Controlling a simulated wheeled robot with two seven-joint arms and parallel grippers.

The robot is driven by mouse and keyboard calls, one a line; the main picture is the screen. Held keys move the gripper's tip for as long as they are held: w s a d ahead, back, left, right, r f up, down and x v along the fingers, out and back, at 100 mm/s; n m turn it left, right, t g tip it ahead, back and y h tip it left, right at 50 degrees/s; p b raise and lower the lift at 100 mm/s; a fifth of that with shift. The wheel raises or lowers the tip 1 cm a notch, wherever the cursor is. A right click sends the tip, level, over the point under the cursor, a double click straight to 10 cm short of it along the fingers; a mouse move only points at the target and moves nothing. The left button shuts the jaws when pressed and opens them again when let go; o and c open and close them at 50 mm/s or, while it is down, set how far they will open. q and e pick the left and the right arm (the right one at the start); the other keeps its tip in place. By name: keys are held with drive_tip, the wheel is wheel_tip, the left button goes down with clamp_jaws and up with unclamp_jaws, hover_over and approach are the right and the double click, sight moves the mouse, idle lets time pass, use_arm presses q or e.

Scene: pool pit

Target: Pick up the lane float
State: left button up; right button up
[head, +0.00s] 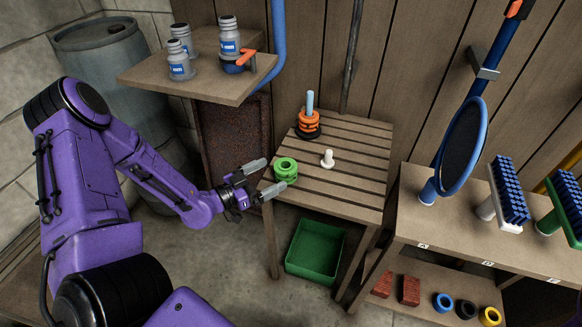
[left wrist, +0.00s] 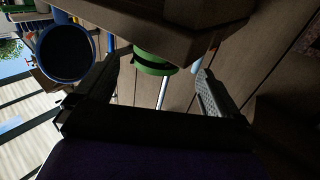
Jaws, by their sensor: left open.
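The lane float (head: 286,170) is a green, spool-like piece at the left front corner of the slatted wooden table (head: 345,183). My left gripper (head: 272,174) is open at that corner, with one finger to the float's far side and one to its near side. In the left wrist view the green float (left wrist: 153,63) shows between and beyond the open fingers (left wrist: 160,74), partly covered by a dark edge. I cannot tell whether a finger touches it. My right gripper is not in view.
Orange rings on a blue peg (head: 309,122) and a white peg (head: 328,159) stand on the same table. A shelf (head: 190,84) with bottles hangs above, at the left. A green bin (head: 314,250) sits below. A bench (head: 440,215) with brushes stands right.

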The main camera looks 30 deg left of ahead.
sight(292, 162)
use_arm(q)
drive_tip(key=x, duration=0.8)
drive_tip(key=shift+s+d+r, duration=0.1)
drive_tip(key=shift+d+r, duration=0.1)
drive_tip(key=shift+r, duration=0.2)
drive_tip(key=c, duration=1.1)
drive_tip(key=shift+o, duration=0.2)
drive_tip(key=shift+r, duration=0.15)
drive_tip(key=shift+r, duration=0.2)
drive_tip(key=p+v, duration=0.1)
drive_tip(key=v, duration=1.7)
wheel_tip(292, 162, up, 2)
drive_tip(key=p, duration=0.3)
drive_tip(key=shift+r, duration=0.2)
